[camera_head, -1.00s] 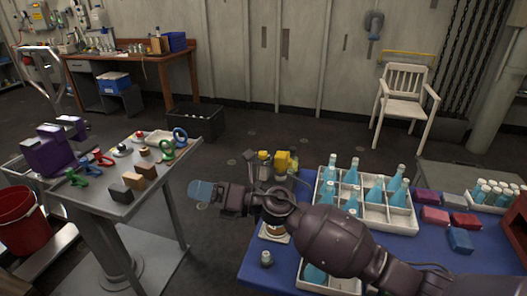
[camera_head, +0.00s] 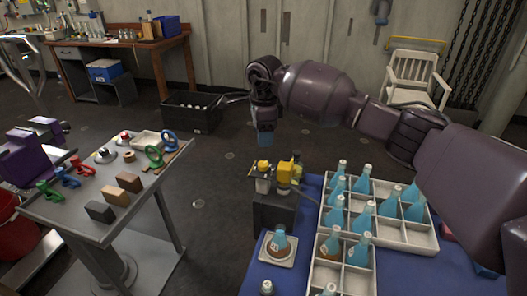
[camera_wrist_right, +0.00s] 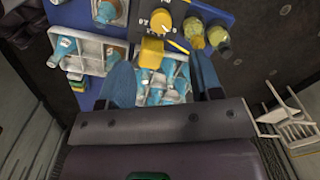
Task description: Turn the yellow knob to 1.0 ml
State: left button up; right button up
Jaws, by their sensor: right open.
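The yellow knob (camera_wrist_right: 161,21) shows in the right wrist view as a round dial on a dark panel, with white marks around it; its setting is too small to read. A yellow block (camera_wrist_right: 152,52) sticks out just below it. In the head view the dispenser (camera_head: 273,213) is a dark box with yellow parts (camera_head: 284,174) on top; I cannot tell the knob's face there. My right gripper (camera_head: 265,138) points down, above and beyond the dispenser, apart from it. Its blue fingers (camera_wrist_right: 165,84) are open and empty.
A flask (camera_head: 279,241) stands on a white pad in front of the dispenser. A white divided crate (camera_head: 330,247) with several blue flasks is to its right on the blue table. A grey table (camera_head: 72,215) with rings and blocks stands at left. Floor between the tables is clear.

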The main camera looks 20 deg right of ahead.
send_over(264, 164)
notch_tip(264, 164, down, 4)
jog(key=shift+s, duration=0.1)
notch_tip(264, 164, down, 5)
jog(key=shift+f, duration=0.1)
pick_arm(q)
jog(key=shift+s+a+f, duration=0.15)
jog(key=shift+s+f, duration=0.25)
jog(key=shift+s, duration=0.1)
pick_arm(e)
jog(key=shift+f, duration=0.6)
jog(key=c, duration=0.9)
pick_arm(q)
jog(key=shift+s, duration=0.25)
